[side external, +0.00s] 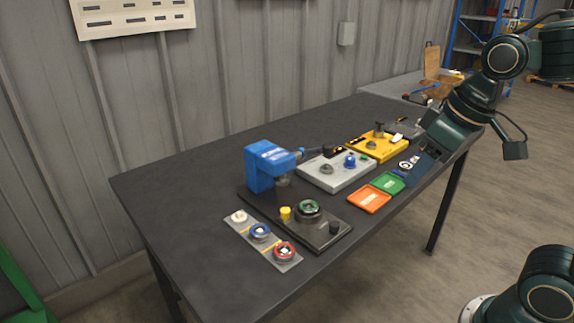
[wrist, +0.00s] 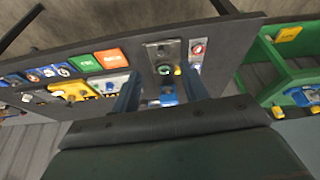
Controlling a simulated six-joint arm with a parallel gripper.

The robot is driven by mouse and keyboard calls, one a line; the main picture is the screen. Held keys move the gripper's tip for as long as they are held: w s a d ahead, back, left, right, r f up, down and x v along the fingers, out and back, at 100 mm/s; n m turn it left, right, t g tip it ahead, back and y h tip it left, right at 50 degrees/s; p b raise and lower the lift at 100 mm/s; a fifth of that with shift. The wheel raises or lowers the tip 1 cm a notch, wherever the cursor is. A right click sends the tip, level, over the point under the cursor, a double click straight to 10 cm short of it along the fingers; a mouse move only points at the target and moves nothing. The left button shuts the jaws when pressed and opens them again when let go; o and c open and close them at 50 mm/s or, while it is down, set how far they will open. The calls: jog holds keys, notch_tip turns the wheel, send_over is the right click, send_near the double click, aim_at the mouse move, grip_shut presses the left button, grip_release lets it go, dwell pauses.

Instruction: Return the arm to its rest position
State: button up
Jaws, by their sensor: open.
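My gripper (wrist: 160,70) shows in the wrist view with its two fingers wide apart and nothing between them. In the side view my arm reaches in from the right over the far right end of the table; its fingertips are hard to make out there. The dark table (side external: 190,180) carries a blue press-like machine (side external: 266,165) on a black base. A round part with a green ring (side external: 308,208) sits on that base. A grey strip (side external: 262,243) holds a white, a blue and a red ringed part, apart from my gripper.
A grey fixture (side external: 338,172), a yellow fixture (side external: 377,147), an orange tray (side external: 369,199) and a green tray (side external: 388,183) stand along the table. A corrugated wall runs behind. The table's left end is clear. A green frame (wrist: 285,65) shows at right in the wrist view.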

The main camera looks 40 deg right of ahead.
jog(key=shift+m+t, duration=0.4)
jog(key=shift+t, duration=0.3)
jog(key=shift+s+a+f, duration=0.1)
jog(key=shift+s+f, duration=0.1)
jog(key=shift+s, duration=1.2)
jog(key=shift+s+f, duration=0.2)
jog(key=shift+s, duration=1.2)
